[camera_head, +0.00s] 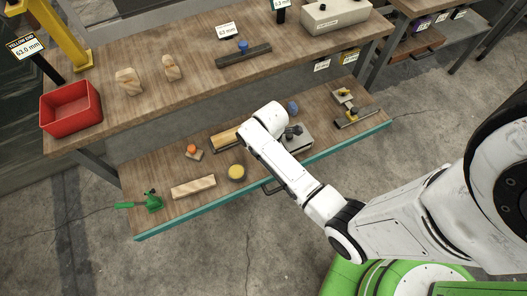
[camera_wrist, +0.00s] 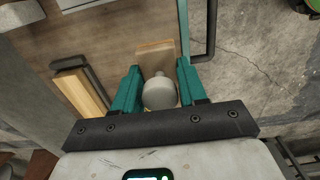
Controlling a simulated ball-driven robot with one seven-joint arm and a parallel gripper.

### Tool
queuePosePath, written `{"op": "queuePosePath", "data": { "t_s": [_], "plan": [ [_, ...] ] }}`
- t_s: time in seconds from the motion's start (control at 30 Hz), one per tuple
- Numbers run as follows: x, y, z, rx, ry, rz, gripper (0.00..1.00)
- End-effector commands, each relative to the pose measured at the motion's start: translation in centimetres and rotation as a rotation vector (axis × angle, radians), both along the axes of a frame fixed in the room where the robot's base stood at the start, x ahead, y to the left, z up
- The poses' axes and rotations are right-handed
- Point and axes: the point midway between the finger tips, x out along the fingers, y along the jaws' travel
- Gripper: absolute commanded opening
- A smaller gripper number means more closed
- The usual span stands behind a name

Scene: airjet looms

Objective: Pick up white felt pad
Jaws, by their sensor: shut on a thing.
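In the wrist view, my gripper (camera_wrist: 158,68) has its two teal fingers closed around a pale grey-white rounded thing (camera_wrist: 160,92), which I take to be the white felt pad. Its lower part is hidden by the dark gripper bar. I cannot tell whether it touches the shelf. In the head view, my arm reaches over the lower wooden shelf, and its wrist hides my gripper and the pad.
The lower shelf (camera_head: 170,170) holds a pale wood block (camera_head: 193,187), a yellow round tin (camera_head: 236,172), a green tool (camera_head: 152,202), an orange-knobbed piece (camera_head: 191,149) and a yellow-brown bar (camera_head: 224,139). A red bin (camera_head: 70,122) stands on the upper bench. Concrete floor lies in front.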

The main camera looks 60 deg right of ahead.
Motion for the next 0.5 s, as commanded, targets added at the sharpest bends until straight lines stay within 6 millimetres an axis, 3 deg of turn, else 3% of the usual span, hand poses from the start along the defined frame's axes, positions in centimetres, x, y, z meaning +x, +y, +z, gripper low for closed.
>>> {"op": "queuePosePath", "data": {
  "t_s": [0.1,0.3,0.5],
  "plan": [
    [-2.1,0.6,2.8,0.000,-0.001,-0.001,0.05],
    [-6.7,2.0,4.5,0.001,0.001,0.001,0.05],
    [-9.4,2.7,5.7,0.001,0.001,0.000,0.05]
  ]
}}
